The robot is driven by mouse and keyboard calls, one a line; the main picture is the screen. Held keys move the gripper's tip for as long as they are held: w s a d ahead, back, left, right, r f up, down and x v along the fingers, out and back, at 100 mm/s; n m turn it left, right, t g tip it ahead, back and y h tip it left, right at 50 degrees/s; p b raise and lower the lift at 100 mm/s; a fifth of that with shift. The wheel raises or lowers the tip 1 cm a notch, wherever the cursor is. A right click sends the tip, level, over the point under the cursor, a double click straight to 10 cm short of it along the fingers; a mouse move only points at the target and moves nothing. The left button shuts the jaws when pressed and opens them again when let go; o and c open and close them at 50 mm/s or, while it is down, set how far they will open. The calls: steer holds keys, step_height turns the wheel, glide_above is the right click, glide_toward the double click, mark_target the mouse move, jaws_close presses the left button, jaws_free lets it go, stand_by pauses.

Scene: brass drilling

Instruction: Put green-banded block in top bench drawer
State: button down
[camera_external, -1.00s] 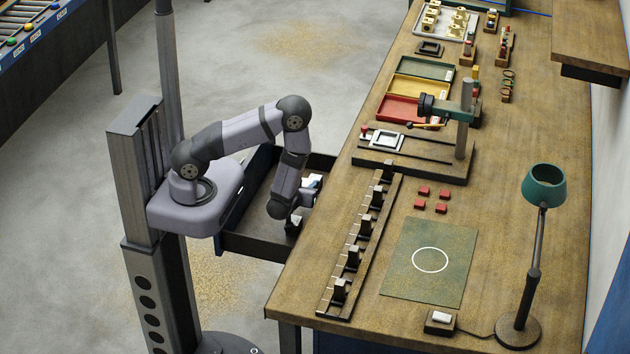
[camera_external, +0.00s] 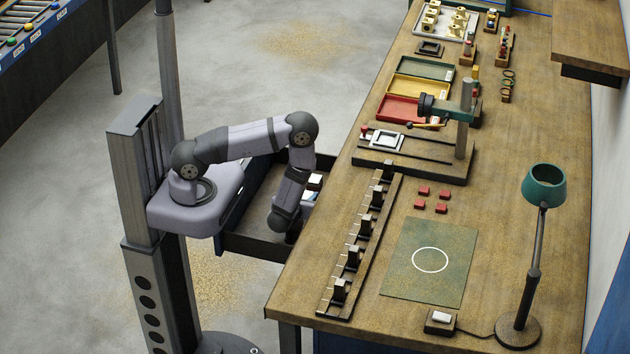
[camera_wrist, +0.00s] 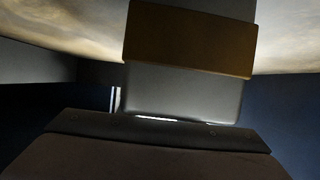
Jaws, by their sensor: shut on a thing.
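The open bench drawer (camera_external: 262,244) sticks out from the bench's left side. No green shows on the visible face, so I cannot tell whether this is the green-banded block. Whether the block touches the drawer floor is hidden.
The bench edge and a slotted rail (camera_external: 345,280) are close on the right. Four-sided drawer walls surround my gripper closely.

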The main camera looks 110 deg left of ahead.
mark_target(307, 194)
steer(key=c, duration=1.3)
jaws_free()
steer(key=shift+f, duration=0.15)
steer(key=shift+r, duration=0.25)
steer(key=shift+d, duration=0.3)
steer(key=shift+d+r+b, duration=0.45)
steer(key=shift+d+r, duration=0.45)
steer(key=shift+d, duration=0.2)
steer(key=shift+r, duration=3.1)
